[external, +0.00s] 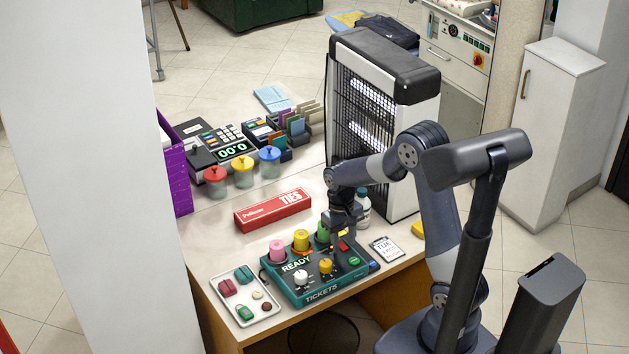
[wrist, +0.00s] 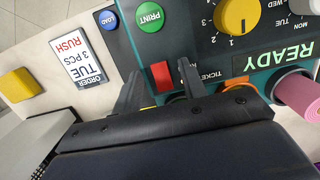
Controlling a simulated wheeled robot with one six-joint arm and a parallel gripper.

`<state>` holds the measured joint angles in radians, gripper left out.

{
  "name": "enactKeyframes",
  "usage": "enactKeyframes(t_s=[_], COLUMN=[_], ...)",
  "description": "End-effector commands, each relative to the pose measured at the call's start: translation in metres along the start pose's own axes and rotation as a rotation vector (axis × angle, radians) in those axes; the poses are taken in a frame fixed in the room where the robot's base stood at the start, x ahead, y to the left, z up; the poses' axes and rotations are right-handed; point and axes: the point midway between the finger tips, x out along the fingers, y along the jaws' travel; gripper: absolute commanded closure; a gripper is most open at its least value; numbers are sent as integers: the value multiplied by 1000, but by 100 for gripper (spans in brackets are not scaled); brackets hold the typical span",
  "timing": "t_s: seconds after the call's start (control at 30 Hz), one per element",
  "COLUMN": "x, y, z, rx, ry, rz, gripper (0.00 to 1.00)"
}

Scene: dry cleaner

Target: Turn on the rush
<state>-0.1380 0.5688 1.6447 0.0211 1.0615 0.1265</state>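The teal ticket machine (external: 305,287) stands at the front of the counter with a READY display, several knobs and coloured buttons. A red switch (external: 344,245) sits on its top right part; no label on it is readable. In the wrist view the red switch (wrist: 161,76) shows between my two fingertips, near the green PRINT button (wrist: 149,14). My gripper (external: 341,232) points down over the machine. In the wrist view my gripper (wrist: 158,84) is open and empty. Whether a finger touches the switch cannot be told.
An order card (wrist: 81,57) reading TUE, 3 PCS, RUSH lies beside the machine. Pink, yellow and green rolls (external: 301,240) stand along its back. A tray (external: 263,313) is to its left, a red TIES box (external: 272,210) behind, and a lit heater-like unit (external: 409,155) behind my arm.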

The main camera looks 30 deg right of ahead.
Motion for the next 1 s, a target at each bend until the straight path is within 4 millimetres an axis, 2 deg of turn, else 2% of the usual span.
enactKeyframes(t_s=[0.17, 0.4, 0.6, 0.73, 1.0], x=[-20, -70, -99, -106, -108], y=[0, 0, 0, 0, 0], z=[-1, -1, 0, 0, 0], rx=[0, 0, 0, 0, 0], ry=[5, 6, 3, 2, 1], rz=[-1, -1, 0, 0, 0], gripper=[60, 60, 60, 60, 60])
